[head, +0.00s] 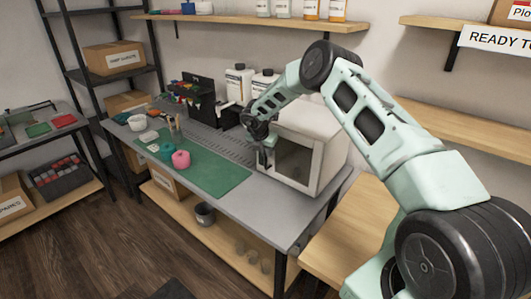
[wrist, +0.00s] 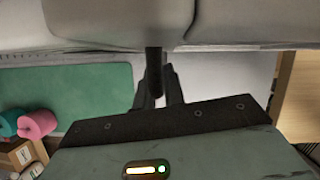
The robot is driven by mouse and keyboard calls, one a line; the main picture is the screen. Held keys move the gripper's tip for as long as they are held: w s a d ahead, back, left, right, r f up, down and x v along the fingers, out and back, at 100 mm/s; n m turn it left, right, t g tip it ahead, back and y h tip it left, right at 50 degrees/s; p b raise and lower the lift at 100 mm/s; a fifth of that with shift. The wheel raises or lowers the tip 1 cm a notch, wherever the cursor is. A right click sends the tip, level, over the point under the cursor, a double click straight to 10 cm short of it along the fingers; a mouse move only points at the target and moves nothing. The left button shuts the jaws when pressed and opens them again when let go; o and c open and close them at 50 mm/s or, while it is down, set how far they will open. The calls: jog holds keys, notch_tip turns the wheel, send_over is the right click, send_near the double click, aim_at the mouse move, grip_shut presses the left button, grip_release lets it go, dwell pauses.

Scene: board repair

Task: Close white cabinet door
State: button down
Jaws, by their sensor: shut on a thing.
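The white cabinet (head: 313,118) is a box on the grey workbench, with a dark see-through panel in its front. Its white door (head: 291,177) shows at the front, partly hidden by my gripper. I cannot tell from these views how far the door stands from the cabinet body. My gripper (head: 268,140) is at the upper left of the front. In the wrist view my gripper (wrist: 158,92) has its fingers shut on a dark upright bar, the door handle (wrist: 153,62). The white cabinet surface (wrist: 115,20) fills the top of that view.
A green mat (head: 215,176) with a pink roll (head: 181,160) lies left of the cabinet. A wooden surface (head: 345,230) is at the right. Dark floor is open in front.

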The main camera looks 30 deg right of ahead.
jog(key=c, duration=1.5)
grip_release()
jog(key=shift+w+d, duration=0.2)
jog(key=shift+d, duration=0.15)
jog(key=shift+a, duration=0.1)
jog(key=shift+s+a+r, duration=0.15)
jog(key=shift+a+r, duration=0.05)
jog(key=shift+r, duration=0.35)
jog(key=b+v, duration=0.3)
jog(key=v, duration=1.3)
jog(key=shift+s+a+r, duration=0.1)
jog(key=shift+r, duration=0.05)
